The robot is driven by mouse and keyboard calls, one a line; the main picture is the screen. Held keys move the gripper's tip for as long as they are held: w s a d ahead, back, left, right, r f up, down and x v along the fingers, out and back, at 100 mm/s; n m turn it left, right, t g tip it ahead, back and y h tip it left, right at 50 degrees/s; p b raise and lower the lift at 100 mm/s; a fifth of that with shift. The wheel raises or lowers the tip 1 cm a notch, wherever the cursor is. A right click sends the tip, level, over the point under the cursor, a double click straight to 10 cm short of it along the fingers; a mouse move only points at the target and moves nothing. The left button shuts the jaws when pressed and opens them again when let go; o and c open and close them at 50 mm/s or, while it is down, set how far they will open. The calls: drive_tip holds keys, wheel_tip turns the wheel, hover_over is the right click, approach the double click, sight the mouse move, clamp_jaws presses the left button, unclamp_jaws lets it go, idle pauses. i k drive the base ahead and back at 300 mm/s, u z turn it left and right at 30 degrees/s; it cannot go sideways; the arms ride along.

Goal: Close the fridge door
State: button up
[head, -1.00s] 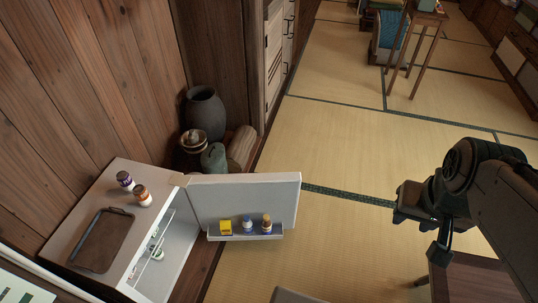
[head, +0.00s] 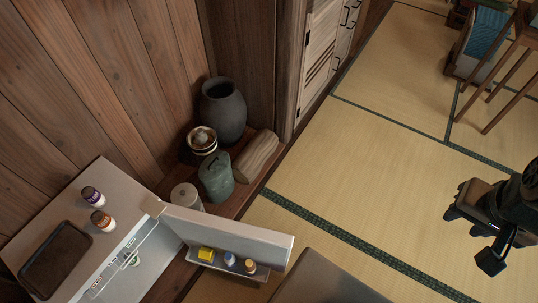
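The small white fridge (head: 135,192) stands at the lower left against the wooden wall. Its door (head: 232,234) is open, swung out to the right, with the inner side facing the bottom of the head view. The door shelf holds a yellow box (head: 206,253) and two small bottles (head: 240,261). Part of the fridge's inside shows, with items in it. My gripper (head: 480,235) is at the right edge, over the tatami, well apart from the door. Its fingers are too dark and angled to tell whether they are open.
A dark tray (head: 56,260) and two jars (head: 98,207) sit on the fridge top. Behind the door stand a grey vase (head: 223,112), a green pot (head: 215,176) and a log-like bundle (head: 257,156). A dark brown surface (head: 325,281) is near the door's free end. Open tatami (head: 385,185) lies right.

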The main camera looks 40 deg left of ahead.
sight(270, 249)
drive_tip(key=i, duration=2.6)
drive_tip(key=u, duration=4.95)
drive_tip(key=i, duration=0.25)
drive_tip(key=z, duration=0.55)
